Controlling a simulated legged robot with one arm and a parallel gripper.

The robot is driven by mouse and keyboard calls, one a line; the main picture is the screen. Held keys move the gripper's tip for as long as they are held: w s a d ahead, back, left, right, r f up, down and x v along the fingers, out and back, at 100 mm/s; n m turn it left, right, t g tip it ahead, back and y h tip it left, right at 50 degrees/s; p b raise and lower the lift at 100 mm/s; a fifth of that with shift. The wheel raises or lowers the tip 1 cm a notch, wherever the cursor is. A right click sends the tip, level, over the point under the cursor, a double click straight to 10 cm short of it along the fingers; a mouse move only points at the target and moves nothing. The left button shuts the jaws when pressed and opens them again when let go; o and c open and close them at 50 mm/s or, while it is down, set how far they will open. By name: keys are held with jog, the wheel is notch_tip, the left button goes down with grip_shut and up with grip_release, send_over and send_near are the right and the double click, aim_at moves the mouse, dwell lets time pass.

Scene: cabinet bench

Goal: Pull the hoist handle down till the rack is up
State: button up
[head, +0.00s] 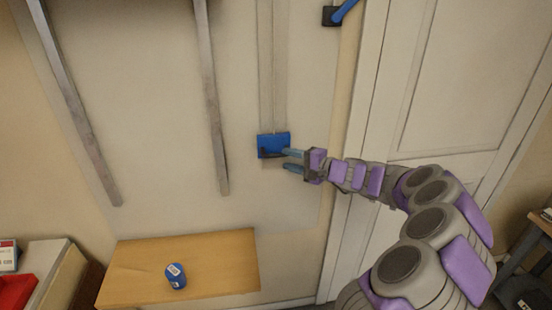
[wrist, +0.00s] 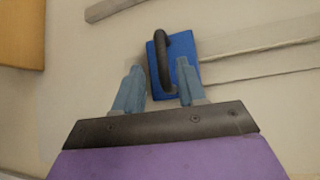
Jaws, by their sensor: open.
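The hoist handle is a black bar (wrist: 162,60) on a blue plate (head: 273,140), low on a vertical wall track (head: 272,70). My gripper (head: 288,160) is open at the plate's lower right in the head view. In the wrist view my gripper (wrist: 160,72) has its two fingers to either side of the bar's lower part. I cannot tell whether they touch it. A wooden board (head: 220,262), which may be the rack, sits low at the left, below two grey wall rails (head: 212,95), with a blue can (head: 176,275) on it.
A panelled white door (head: 455,85) stands to the right, with a blue lever (head: 343,12) at the top beside it. A counter with a red bin (head: 14,291) is at the lower left. The wall between the rails and the track is clear.

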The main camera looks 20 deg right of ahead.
aim_at(276, 156)
jog(key=shift+b+x, duration=0.35)
jog(key=shift+x, duration=2.55)
jog(key=shift+d, duration=0.1)
grip_shut()
